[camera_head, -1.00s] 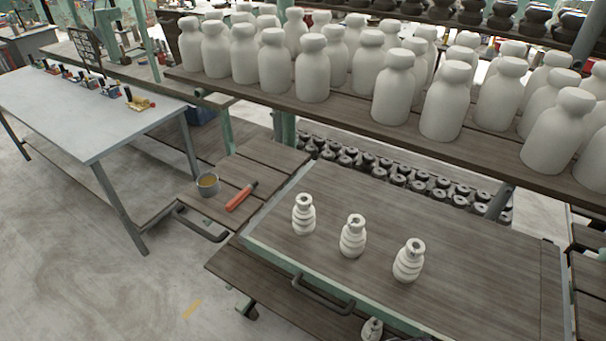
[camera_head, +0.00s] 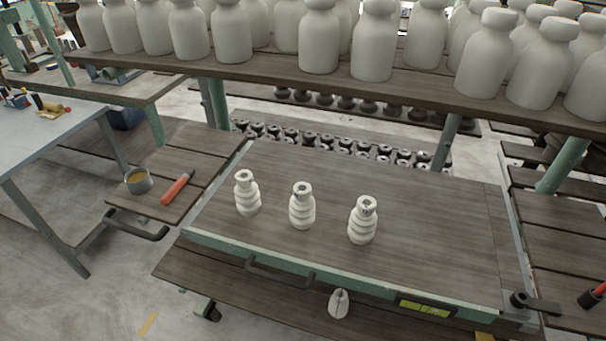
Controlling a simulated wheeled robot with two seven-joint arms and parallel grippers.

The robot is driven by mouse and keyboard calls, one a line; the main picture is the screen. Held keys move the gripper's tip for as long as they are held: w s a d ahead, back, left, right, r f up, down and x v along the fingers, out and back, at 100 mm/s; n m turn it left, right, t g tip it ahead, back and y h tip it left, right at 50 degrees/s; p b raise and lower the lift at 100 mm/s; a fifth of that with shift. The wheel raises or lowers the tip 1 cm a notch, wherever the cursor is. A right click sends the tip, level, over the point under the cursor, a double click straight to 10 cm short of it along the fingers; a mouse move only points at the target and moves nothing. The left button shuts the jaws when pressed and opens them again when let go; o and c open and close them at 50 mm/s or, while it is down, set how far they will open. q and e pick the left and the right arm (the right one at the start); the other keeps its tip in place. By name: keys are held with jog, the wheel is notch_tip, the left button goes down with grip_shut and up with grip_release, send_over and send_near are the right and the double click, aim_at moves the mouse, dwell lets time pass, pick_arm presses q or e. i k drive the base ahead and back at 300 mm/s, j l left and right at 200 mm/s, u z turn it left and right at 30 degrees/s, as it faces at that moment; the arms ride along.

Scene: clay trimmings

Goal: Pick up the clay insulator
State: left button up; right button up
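Three white ribbed clay insulators stand upright in a slanting row on the dark wooden tabletop (camera_head: 420,230). The left insulator (camera_head: 247,194) is farthest back, the middle insulator (camera_head: 302,207) stands beside it, and the right insulator (camera_head: 362,221) is nearest the front. They stand apart from each other, with an opening in each top. Another whitish piece (camera_head: 339,303) shows below the table's front edge; I cannot tell exactly what it is. Neither of my grippers is in view.
A grey cup (camera_head: 138,181) and a red-handled tool (camera_head: 177,187) lie on the side shelf at left. A shelf of large white bottle-shaped pieces (camera_head: 374,45) runs behind. A handle (camera_head: 280,273) juts from the table's front edge. The tabletop right of the insulators is clear.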

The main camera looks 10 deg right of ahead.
aim_at(338, 304)
jog(key=z, duration=0.75)
